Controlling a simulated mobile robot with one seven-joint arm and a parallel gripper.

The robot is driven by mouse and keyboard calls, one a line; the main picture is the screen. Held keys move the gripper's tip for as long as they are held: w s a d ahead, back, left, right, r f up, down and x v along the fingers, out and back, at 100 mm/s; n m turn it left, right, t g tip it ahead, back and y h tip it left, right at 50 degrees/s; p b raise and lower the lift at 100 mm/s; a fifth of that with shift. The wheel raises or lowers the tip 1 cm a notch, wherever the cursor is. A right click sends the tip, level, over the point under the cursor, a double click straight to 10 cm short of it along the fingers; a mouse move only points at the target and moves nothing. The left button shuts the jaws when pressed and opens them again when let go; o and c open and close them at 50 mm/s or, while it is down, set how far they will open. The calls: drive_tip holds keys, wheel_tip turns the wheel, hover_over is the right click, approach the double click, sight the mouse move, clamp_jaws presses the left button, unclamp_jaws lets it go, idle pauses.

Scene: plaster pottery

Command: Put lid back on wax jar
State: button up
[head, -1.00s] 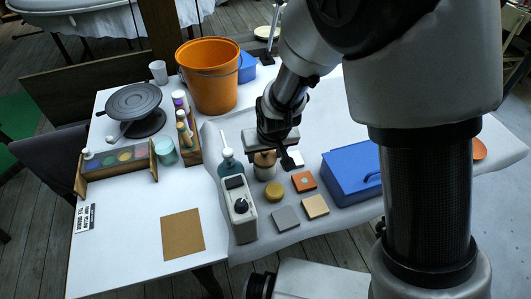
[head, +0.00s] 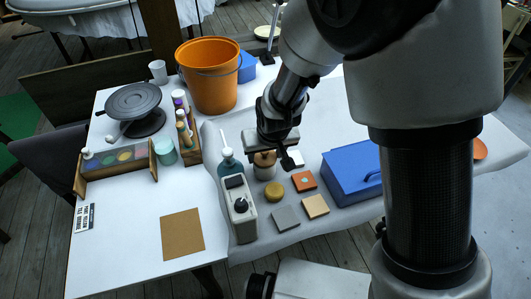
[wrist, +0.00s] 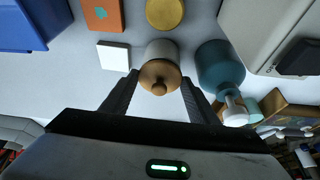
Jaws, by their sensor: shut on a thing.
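The wax jar (head: 265,172) is a small pale jar on the grey cloth. It also shows in the wrist view (wrist: 160,50). Its brown lid (wrist: 160,77) with a round knob is at the jar's mouth, and I cannot tell whether it is fully seated. My gripper (wrist: 160,80) is shut on the lid, with one dark finger on each side. In the head view my gripper (head: 270,157) is right above the jar and hides part of the lid (head: 264,158).
A teal bottle (head: 229,165) and a grey box with a dark knob (head: 240,212) stand close left. A yellow disc (head: 274,190) and several square tiles lie in front. A blue box (head: 350,172) is at right. An orange bucket (head: 209,80) stands behind.

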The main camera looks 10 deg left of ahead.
idle(0.4)
drive_tip(key=o, duration=1.6)
drive_tip(key=shift+r+p, duration=2.45)
drive_tip(key=shift+r, duration=1.1)
clamp_jaws()
drive_tip(key=shift+f, duration=0.25)
